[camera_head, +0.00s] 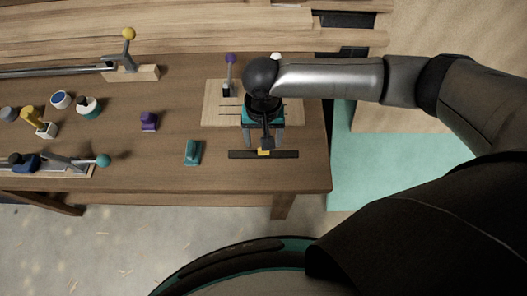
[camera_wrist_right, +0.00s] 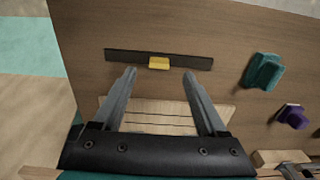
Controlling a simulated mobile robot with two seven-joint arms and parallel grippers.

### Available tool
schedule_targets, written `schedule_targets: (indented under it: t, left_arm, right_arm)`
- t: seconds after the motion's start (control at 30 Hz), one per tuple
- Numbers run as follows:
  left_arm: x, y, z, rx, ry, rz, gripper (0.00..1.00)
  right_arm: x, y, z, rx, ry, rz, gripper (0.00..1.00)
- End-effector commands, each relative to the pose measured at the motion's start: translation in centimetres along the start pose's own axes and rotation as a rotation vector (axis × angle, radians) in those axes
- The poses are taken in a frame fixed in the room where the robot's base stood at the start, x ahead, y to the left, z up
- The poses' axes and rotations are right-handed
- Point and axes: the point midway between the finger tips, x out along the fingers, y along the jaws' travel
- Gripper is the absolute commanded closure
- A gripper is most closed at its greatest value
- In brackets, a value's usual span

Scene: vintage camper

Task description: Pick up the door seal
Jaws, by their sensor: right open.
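The door seal appears to be the long dark flat strip (camera_head: 240,154) with a yellow block (camera_head: 264,152) at its middle, lying near the table's front edge. In the right wrist view the strip (camera_wrist_right: 125,56) lies across the picture, with its yellow block (camera_wrist_right: 159,63) centred just beyond the fingertips. My right gripper (camera_head: 264,146) is open and points down over the strip. Its fingertips (camera_wrist_right: 159,72) are on either side of the yellow block's line with nothing between them. I cannot tell the exact height gap. My left gripper is not in view.
A teal block (camera_head: 193,152) and a purple block (camera_head: 149,121) stand left of the strip. A wooden board (camera_head: 212,114) with dark lines lies behind it, near a purple-knobbed lever (camera_head: 230,72). Bare table (camera_head: 215,178) lies in front.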

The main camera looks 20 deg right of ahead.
Motion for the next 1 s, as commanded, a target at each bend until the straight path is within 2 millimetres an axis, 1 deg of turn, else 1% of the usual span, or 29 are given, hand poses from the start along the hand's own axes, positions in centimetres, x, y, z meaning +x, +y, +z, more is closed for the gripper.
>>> schedule_targets:
  t: [0.2,0.3,0.4,0.6,1.0]
  left_arm:
    - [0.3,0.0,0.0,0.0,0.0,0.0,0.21]
    - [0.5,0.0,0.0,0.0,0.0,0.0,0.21]
    - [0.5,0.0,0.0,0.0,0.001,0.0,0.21]
    - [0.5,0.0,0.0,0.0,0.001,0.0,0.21]
    - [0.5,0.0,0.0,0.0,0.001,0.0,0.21]
  right_arm:
    - [3.3,0.1,-0.1,0.0,0.0,0.003,0.25]
    - [4.3,0.1,-0.1,-0.001,0.0,0.002,0.25]
    - [4.6,0.1,-0.2,-0.001,0.001,0.0,0.25]
    - [4.6,0.1,-0.1,-0.001,0.001,0.0,0.26]
    - [4.6,0.1,-0.1,0.0,0.0,0.001,0.71]
